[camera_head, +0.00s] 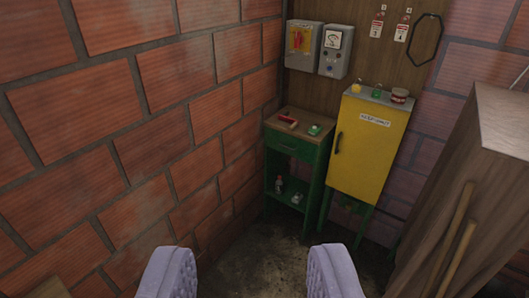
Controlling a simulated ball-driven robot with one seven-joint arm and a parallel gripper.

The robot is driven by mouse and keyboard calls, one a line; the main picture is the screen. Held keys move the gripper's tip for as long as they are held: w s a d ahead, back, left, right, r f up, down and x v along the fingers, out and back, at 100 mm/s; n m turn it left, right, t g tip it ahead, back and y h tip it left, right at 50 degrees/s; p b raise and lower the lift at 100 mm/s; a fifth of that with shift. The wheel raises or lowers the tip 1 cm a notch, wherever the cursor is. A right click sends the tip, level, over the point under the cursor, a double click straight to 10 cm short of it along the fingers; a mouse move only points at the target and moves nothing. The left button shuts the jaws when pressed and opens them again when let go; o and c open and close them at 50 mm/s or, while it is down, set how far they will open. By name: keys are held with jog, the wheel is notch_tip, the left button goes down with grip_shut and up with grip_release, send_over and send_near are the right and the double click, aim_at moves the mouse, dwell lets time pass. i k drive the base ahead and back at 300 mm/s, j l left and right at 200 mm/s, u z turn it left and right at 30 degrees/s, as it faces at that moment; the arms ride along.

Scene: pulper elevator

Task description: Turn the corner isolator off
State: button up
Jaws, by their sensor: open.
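The corner isolator (301,43) is a grey box with a yellow face and a red handle. It is mounted high on the wooden board in the corner, beside the brick wall. The red handle looks roughly upright, but it is too small to tell its exact setting. My gripper (251,272) shows at the bottom of the view with its two pale purple fingers wide apart. It is open and empty, well short of the isolator and below it in the picture.
A grey meter box (336,50) hangs right of the isolator. Below stand a green side table (291,151) with small items and a yellow cabinet (362,150). A wooden cupboard (490,180) is at right. Brick wall (130,130) fills the left. Some floor (270,240) is clear.

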aim_at(299, 40)
jog(key=i, duration=1.95)
jog(key=i+j+z, duration=0.1)
jog(key=i, duration=1.85)
